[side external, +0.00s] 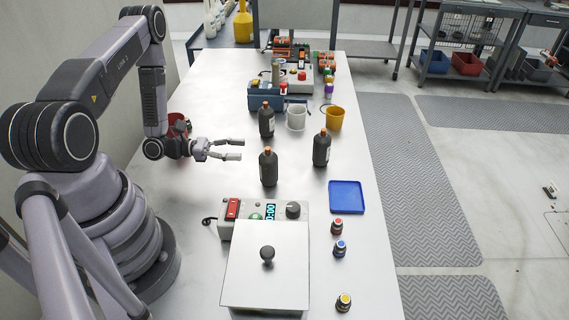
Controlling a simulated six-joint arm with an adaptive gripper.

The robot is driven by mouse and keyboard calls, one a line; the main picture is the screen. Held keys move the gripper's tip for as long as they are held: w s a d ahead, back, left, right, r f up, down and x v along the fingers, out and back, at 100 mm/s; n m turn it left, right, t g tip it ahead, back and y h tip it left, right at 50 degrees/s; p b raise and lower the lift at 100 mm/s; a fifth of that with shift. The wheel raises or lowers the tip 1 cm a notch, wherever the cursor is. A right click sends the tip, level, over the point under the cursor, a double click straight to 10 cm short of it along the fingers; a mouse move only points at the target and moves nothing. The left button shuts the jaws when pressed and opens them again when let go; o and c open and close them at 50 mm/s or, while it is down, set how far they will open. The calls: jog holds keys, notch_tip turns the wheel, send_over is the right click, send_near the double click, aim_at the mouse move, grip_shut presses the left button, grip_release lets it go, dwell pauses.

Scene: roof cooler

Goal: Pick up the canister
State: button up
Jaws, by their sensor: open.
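No single object is clearly marked as the canister. The likeliest candidates are three dark bottles with orange caps, all upright on the white table: a front one (268,169), a right one (321,149) and a back one (266,121). My gripper (241,149) is open and empty, with its fingers pointing right. In the picture it is up and left of the front bottle and below and left of the back bottle. I see no contact with any bottle. Its exact height above the table is hard to tell.
A white cup (296,118) and a yellow cup (335,119) stand behind the bottles. A reddish cup (176,121) is partly behind my wrist. A blue tray (347,197) lies at right, near several small jars. A hotplate-like device (265,278) fills the front.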

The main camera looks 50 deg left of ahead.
aim_at(268, 148)
jog(key=x, duration=0.8)
jog(key=shift+s+r, duration=0.15)
grip_shut()
